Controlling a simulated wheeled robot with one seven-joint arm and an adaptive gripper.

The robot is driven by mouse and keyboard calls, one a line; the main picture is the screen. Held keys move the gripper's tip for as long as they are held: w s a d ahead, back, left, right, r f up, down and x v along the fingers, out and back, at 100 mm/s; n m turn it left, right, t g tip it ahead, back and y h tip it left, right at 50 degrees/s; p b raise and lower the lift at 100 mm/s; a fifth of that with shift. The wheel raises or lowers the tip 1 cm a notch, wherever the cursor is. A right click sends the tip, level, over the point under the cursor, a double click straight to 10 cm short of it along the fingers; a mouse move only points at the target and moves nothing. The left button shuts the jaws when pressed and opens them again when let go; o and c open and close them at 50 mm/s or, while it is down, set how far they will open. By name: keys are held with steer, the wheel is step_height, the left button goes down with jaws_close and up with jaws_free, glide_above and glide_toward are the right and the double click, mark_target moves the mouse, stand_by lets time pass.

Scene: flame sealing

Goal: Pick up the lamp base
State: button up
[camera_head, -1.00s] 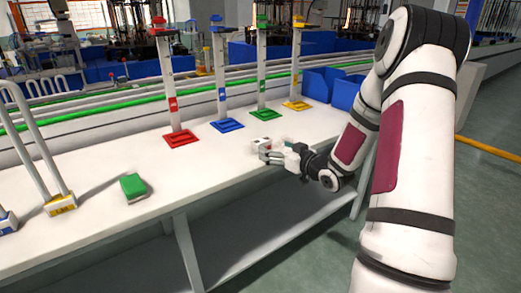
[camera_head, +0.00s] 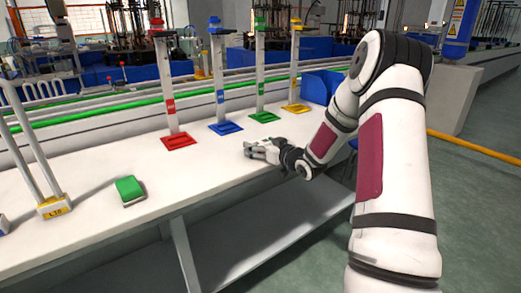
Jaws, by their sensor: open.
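No part is clearly marked as the lamp base. A small block (camera_head: 130,190) with a green top and a pale lower edge lies alone on the white table (camera_head: 95,225), at the front left. I cannot tell whether it is the lamp base. My gripper (camera_head: 251,151) is low over the right part of the table, points left and is open. It is well to the right of the green block, with bare tabletop between them. I see nothing clearly between its fingers, but they are small in the picture.
Red (camera_head: 179,143), blue (camera_head: 225,128), green (camera_head: 264,117) and yellow (camera_head: 296,108) stands with tall posts line the table's back. A U-shaped frame (camera_head: 54,206) stands at the left. Blue bins (camera_head: 322,86) sit at the back right. The table's front middle is clear.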

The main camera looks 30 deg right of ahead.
mark_target(262, 142)
steer(key=c, duration=1.4)
steer(key=shift+o, duration=0.2)
steer(key=shift+r, duration=0.5)
steer(key=r, duration=0.1)
steer(key=r+p, duration=0.1)
steer(key=shift+s+r, duration=0.35)
steer(key=shift+r, duration=0.05)
steer(key=s+r+p, duration=0.1)
steer(key=s+p, duration=0.1)
steer(key=s, duration=1.3)
steer(key=shift+s+d+p, duration=0.15)
steer(key=shift+d+p, duration=0.05)
steer(key=shift+p, duration=0.2)
